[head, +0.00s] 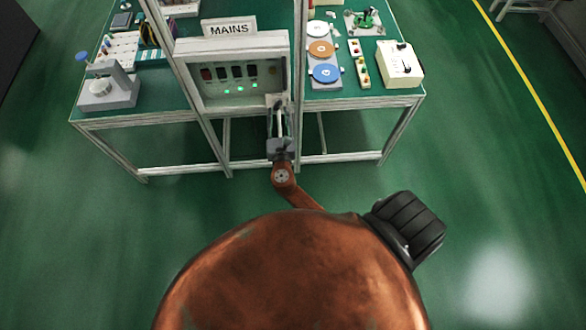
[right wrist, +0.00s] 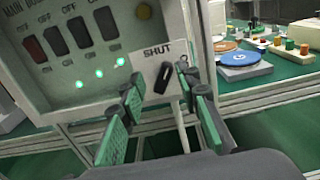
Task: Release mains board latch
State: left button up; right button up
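The mains board (head: 238,47) is a pale framed box under a "MAINS" sign. In the right wrist view the board (right wrist: 35,80) shows a row of switches marked OFF and ON, with green lights lit below. The latch (right wrist: 163,77) is a small black handle, slightly tilted, on a white plate (right wrist: 148,58) marked "SHUT" at the board's lower right corner. My right gripper (head: 279,110) is at that corner. In the right wrist view its green-padded fingers (right wrist: 162,92) are spread, one each side of the latch, with nothing visibly held; contact cannot be told. My left gripper is out of view.
The board stands in a metal frame on a green-topped bench. To its right are coloured discs (head: 325,73), a button strip (head: 359,64) and a cream box (head: 399,64). A grey device (head: 107,88) stands at left. The floor in front is clear.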

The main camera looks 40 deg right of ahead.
jog(key=s+f+m+g+y+b, duration=0.1)
jog(key=s+f+m+g+y, duration=0.1)
jog(key=f, duration=1.2)
jog(key=s+f+m+g+y+b, duration=0.1)
jog(key=s+f+m, duration=0.4)
jog(key=f, duration=1)
jog(key=s+g+y, duration=0.1)
jog(key=s+g, duration=0.1)
jog(key=shift+f+g, duration=0.25)
jog(key=shift+g, duration=0.05)
jog(key=shift+s+a, duration=0.1)
